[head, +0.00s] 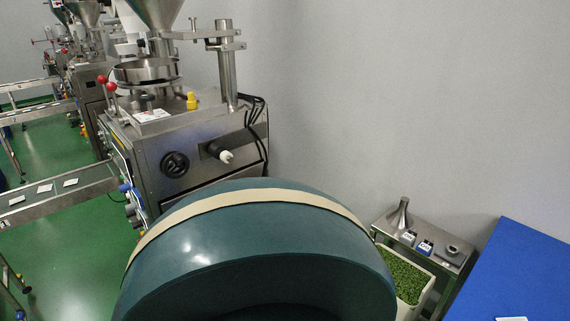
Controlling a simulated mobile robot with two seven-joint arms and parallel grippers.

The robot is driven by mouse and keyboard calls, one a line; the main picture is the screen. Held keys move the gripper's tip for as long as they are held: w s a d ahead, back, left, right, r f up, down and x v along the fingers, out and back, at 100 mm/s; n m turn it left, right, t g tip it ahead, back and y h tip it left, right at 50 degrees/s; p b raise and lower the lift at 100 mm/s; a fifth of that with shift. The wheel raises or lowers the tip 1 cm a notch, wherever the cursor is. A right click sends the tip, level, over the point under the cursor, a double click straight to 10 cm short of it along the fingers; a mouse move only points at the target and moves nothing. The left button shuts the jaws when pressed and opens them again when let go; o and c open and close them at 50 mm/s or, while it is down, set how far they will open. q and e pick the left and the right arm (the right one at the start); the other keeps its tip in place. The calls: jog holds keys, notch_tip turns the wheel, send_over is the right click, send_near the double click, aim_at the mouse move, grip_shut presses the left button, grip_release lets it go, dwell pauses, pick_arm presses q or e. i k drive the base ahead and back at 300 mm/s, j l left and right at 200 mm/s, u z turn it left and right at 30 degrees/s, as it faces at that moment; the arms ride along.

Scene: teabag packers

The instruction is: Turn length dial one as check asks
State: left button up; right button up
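The nearest packing machine (200,135) is a steel box with a hopper (155,12) above it. A round black handwheel or dial (175,164) is on its side facing me. Small knobs, one of them blue (125,187), show edge-on at its left face. I cannot tell which of these is length dial one, and no markings are readable. No check note is readable here. Neither of my grippers is in view.
A large teal rounded body with a cream band blocks the lower middle; I cannot tell what it is. A conveyor (60,195) carries white packets at left. A steel stand (435,250), a bin of green leaves (405,275) and a blue surface (515,275) are at right.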

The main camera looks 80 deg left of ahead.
aim_at(138, 223)
jog(key=k+l+u, duration=0.1)
jog(key=u, duration=0.3)
jog(key=k+l+u, duration=0.1)
jog(key=u, duration=3.05)
jog(key=j, duration=0.1)
